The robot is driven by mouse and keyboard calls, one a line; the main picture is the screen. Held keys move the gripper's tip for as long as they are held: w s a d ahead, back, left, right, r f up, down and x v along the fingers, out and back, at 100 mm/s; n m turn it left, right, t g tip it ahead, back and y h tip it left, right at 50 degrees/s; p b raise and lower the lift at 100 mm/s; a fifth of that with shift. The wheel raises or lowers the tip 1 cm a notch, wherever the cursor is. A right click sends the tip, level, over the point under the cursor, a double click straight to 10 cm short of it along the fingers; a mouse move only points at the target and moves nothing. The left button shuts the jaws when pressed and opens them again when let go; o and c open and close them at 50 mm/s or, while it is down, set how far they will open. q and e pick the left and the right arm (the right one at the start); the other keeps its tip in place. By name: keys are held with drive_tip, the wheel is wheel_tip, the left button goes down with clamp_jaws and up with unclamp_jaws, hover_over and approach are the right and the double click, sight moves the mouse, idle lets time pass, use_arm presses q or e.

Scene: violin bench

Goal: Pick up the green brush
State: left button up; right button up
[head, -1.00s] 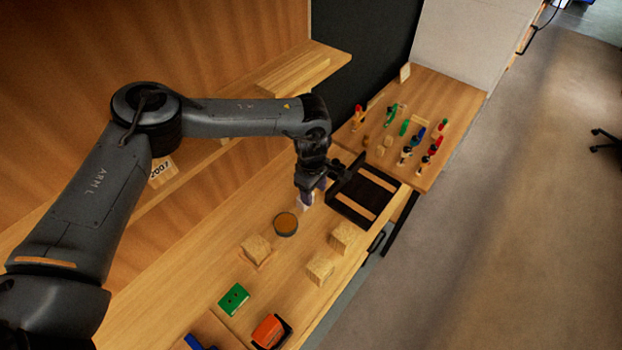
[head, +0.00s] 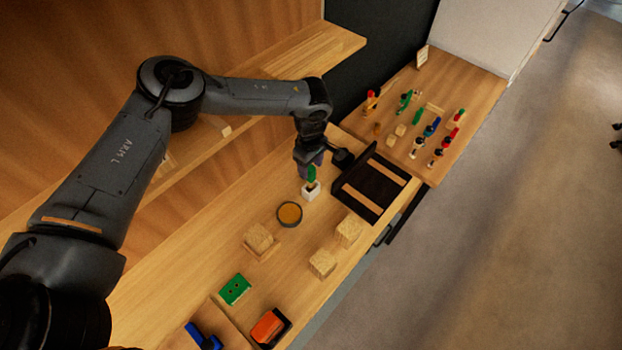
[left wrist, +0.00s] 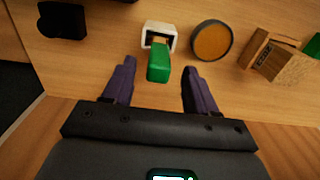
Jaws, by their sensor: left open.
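The green brush (head: 311,174) stands upright in a small white holder (head: 311,191) on the bench. In the left wrist view the green brush (left wrist: 158,63) rises from the white holder (left wrist: 159,34) and leans toward the camera, lying between my two purple fingers. My left gripper (head: 308,160) is open just above and behind the brush; in the left wrist view the gripper (left wrist: 158,80) has a finger on each side with gaps, not touching it. My right gripper is not in view.
A round tin with orange contents (head: 289,214) sits close to the holder. A dark tray (head: 374,188) lies to the right. Wooden blocks (head: 348,230), a green box (head: 235,289) and an orange item (head: 268,327) stand nearer. A shelf (head: 290,60) runs behind the arm.

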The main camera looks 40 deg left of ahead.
sight(311, 181)
use_arm(q)
drive_tip(key=shift+f, duration=1.75)
drive_tip(key=shift+c, duration=0.3)
drive_tip(key=c, duration=1)
drive_tip(key=shift+w, duration=0.1)
